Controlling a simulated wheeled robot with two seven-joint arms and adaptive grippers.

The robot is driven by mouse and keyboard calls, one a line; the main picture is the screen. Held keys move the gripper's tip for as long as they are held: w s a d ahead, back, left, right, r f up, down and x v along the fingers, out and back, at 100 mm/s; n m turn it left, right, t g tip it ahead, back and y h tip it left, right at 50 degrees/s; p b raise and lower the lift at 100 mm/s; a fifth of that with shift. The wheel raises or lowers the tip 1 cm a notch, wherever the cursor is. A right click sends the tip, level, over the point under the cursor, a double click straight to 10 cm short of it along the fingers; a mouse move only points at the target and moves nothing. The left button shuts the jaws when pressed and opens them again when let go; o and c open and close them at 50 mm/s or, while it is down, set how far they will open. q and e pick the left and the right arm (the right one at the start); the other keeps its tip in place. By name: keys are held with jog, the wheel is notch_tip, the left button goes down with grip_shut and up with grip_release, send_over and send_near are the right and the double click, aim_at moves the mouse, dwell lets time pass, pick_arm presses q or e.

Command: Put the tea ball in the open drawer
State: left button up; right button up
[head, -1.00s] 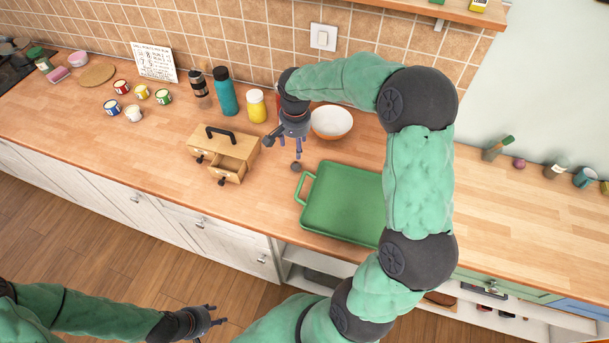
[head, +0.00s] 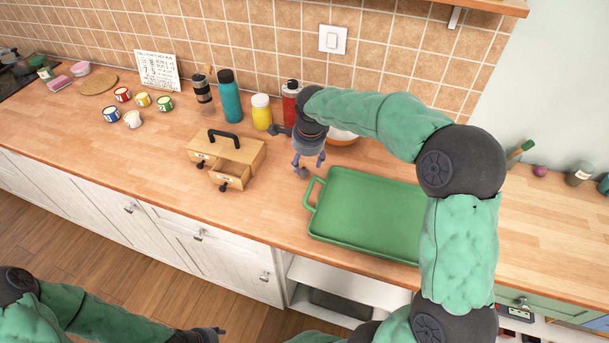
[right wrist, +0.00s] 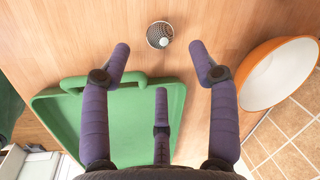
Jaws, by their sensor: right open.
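The tea ball (head: 304,172) is a small dark mesh ball on the wooden counter, left of the green tray's handle. In the right wrist view it shows as a round perforated metal thing (right wrist: 160,35) just beyond the fingertips. My right gripper (head: 308,162) is open and empty, close above the tea ball, pointing down; its purple fingers (right wrist: 159,52) are spread. The small wooden drawer box (head: 240,153) stands to the left, with its right-hand drawer (head: 230,172) pulled out. My left gripper (head: 208,335) shows only partly at the bottom edge; its fingers are unclear.
The green tray (head: 370,214) lies right of the tea ball. An orange-and-white bowl (head: 342,138) stands behind my right gripper. A teal bottle (head: 230,97), a yellow jar (head: 261,112) and a red bottle (head: 290,100) stand along the wall. Counter between box and tray is clear.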

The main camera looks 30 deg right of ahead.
aim_at(303, 168)
jog(key=shift+x, duration=1.05)
jog(key=b+x, duration=0.2)
jog(key=x, duration=0.3)
jog(key=shift+a+f+b, duration=0.1)
jog(key=shift+b, duration=0.2)
jog(key=c, duration=1.1)
jog(key=shift+r+p, duration=0.3)
jog(key=shift+r, duration=0.4)
notch_tip(303, 168, up, 2)
jog(key=shift+w+r+p, duration=0.1)
jog(key=shift+r+p, duration=0.05)
jog(key=shift+p, duration=0.2)
jog(key=s+a+r+p, duration=0.2)
jog(key=s+a+r, duration=0.1)
jog(key=s, duration=0.3)
jog(key=s+a+r+p, duration=0.1)
jog(key=s+a+r, duration=0.2)
jog(key=s+r, duration=0.3)
jog(key=shift+s+a+r+p, duration=0.2)
jog(key=shift+s+a+p, duration=0.1)
jog(key=shift+p, duration=0.1)
